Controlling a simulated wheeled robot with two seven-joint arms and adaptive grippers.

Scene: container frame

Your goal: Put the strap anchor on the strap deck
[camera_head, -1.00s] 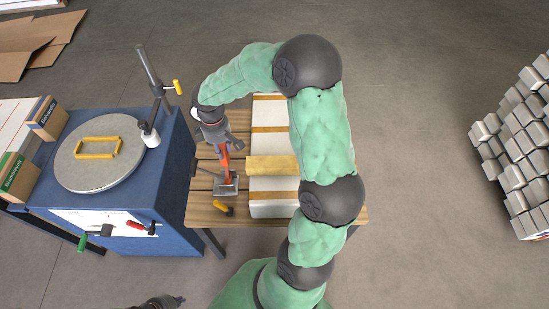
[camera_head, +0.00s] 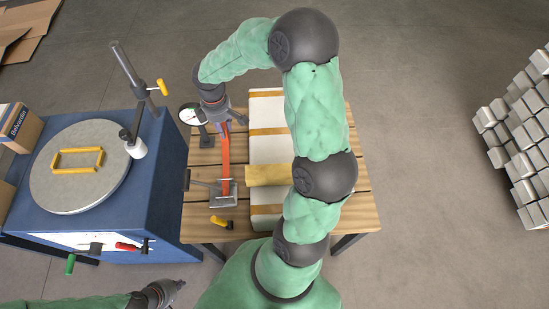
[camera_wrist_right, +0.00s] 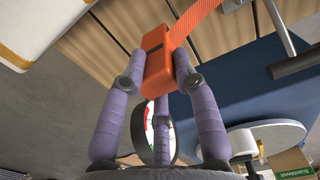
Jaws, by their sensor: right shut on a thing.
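My right gripper (camera_head: 223,124) is shut on the strap anchor, an orange block (camera_wrist_right: 158,60) that shows between its purple fingers in the right wrist view. An orange strap (camera_head: 225,158) runs from the anchor to a grey metal device with a lever (camera_head: 224,198) on the slatted wooden table (camera_head: 355,207). I cannot tell which part is the strap deck. The anchor is mostly hidden by the fingers in the head view. My left gripper (camera_head: 176,287) is at the bottom edge, away from the table; its finger opening is unclear.
A white block with tan bands (camera_head: 266,146) lies beside the strap, with a yellowish bar (camera_head: 268,176) across it. A round dial (camera_head: 191,114) stands near the right gripper. A blue cabinet (camera_head: 165,190) with a grey disc (camera_head: 85,195) is left. A yellow-handled piece (camera_head: 222,222) lies in front.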

